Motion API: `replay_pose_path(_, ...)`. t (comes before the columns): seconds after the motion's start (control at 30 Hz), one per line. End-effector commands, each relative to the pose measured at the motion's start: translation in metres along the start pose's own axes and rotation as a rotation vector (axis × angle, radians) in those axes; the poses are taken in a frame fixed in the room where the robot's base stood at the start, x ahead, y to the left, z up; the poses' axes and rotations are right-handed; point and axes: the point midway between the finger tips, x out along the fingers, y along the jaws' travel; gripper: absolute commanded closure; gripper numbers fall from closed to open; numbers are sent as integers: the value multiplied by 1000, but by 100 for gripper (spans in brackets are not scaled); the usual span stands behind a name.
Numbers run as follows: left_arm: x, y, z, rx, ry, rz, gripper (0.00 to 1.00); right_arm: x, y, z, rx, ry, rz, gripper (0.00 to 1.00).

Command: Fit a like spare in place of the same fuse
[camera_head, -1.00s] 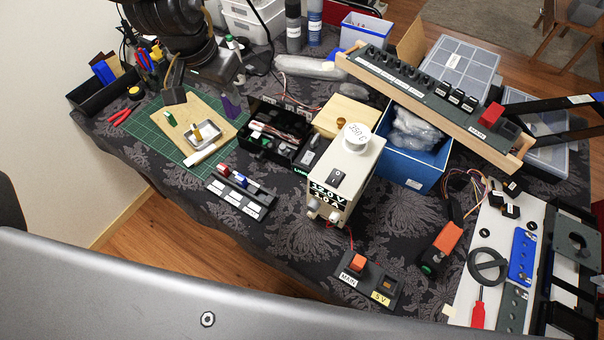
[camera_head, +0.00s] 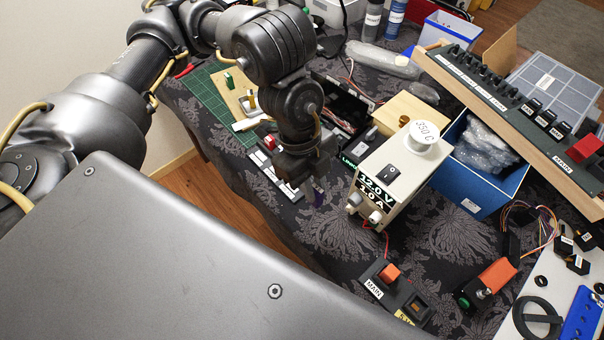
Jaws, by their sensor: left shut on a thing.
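My left gripper (camera_head: 314,184) points down at the front of the table, beside the labelled rack (camera_head: 283,185). It is shut on a small bluish-purple thing (camera_head: 319,198), mostly hidden by the fingers. A red piece (camera_head: 270,142) stands in the rack; my wrist hides its other end. The small front panel marked MAIN (camera_head: 373,292) carries an orange block (camera_head: 390,273) and a brownish socket (camera_head: 418,306). The long tilted panel (camera_head: 490,88) at upper right has a red block (camera_head: 586,149) beside its own MAIN label. My right gripper is out of view.
The 12.0 V supply box (camera_head: 385,185) stands close right of my left gripper. A blue bin (camera_head: 472,180) with bagged items is behind it. An orange-and-black device (camera_head: 490,282) lies at right front. Cloth between the rack and small panel is clear.

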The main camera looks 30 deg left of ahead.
Motion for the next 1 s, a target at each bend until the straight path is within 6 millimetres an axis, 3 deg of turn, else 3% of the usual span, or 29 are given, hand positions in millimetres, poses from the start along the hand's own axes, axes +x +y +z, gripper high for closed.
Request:
replay_pose_path(0.17,4,2,0,40,-1,12,100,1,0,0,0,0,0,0)
replay_pose_path(0.27,5,-4,9,32,-1,12,100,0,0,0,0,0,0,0)
replay_pose_path(0.6,21,-50,88,22,-2,13,100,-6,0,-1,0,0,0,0)
replay_pose_path(0.7,40,-58,106,26,-1,16,100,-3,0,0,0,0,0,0)
replay_pose_path(1.0,60,-73,132,34,-1,11,100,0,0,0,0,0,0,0)
